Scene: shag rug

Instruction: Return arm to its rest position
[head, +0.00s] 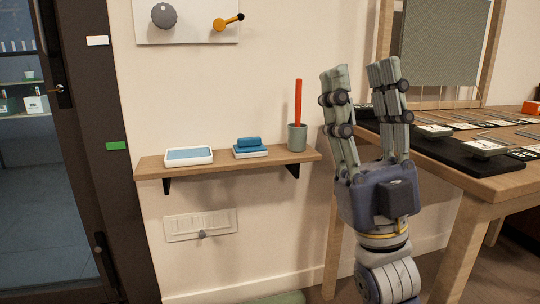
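My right gripper (362,90) is raised in the head view, right of the middle, with its fingers pointing up. The two fingers stand apart with a gap between them, and wall shows through the gap. Nothing is held between them. The gripper is in front of the wall, just right of the small wooden shelf, and it covers part of the table's left end. My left gripper does not show.
A wooden shelf (230,164) holds a white tray (189,156), a blue block (249,148) and a grey cup (297,138) with a red stick (298,100). A wooden table (480,184) with several small items stands at right. A dark-framed glass door (40,200) is at left.

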